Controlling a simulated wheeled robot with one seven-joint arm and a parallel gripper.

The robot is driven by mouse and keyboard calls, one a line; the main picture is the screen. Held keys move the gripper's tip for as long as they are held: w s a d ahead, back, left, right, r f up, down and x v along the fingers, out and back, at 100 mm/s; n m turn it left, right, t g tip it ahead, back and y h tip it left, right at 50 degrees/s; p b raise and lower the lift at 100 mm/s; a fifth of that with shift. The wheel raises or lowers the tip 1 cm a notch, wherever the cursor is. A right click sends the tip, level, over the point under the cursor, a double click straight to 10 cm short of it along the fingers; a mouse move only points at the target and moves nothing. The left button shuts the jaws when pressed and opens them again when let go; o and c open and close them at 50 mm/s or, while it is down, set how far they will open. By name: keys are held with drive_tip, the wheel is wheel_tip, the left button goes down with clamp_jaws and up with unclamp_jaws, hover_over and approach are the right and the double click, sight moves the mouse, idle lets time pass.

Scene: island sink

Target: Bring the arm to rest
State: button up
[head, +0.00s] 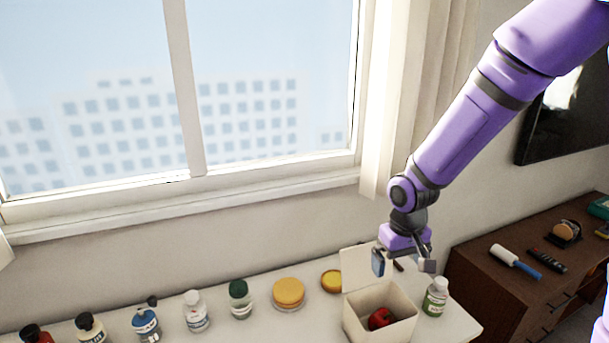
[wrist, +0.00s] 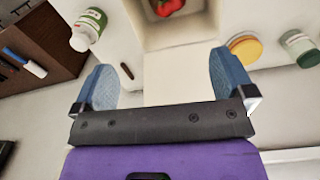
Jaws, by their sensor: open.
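My arm reaches down from the upper right in the head view. My gripper (head: 405,264) hangs above the back of a cream box (head: 363,318) on the white table. The gripper is open, with nothing between its blue-padded fingers. In the wrist view my gripper (wrist: 163,88) shows both fingers spread wide, with the box (wrist: 190,35) beyond them. A red object (head: 380,318) lies inside the box; it also shows at the top of the wrist view (wrist: 168,7).
Yellow-lidded jars (head: 289,293) and several bottles line the table (head: 262,327) to the left. A dark wooden cabinet (head: 490,278) with small items stands at right. The window (head: 270,90) is behind.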

drive_tip(key=s+d+r+m+t, duration=0.1)
drive_tip(key=s+d+r+t, duration=0.1)
drive_tip(key=s+r, duration=0.8)
drive_tip(key=s+d+r+m+t, duration=0.1)
drive_tip(key=s+d+r, duration=0.3)
drive_tip(key=s+r, duration=0.7)
drive_tip(key=shift+d+r+t, duration=0.2)
drive_tip(key=shift+r+t, duration=0.7)
drive_tip(key=shift+r, duration=1.35)
drive_tip(key=shift+w, duration=0.1)
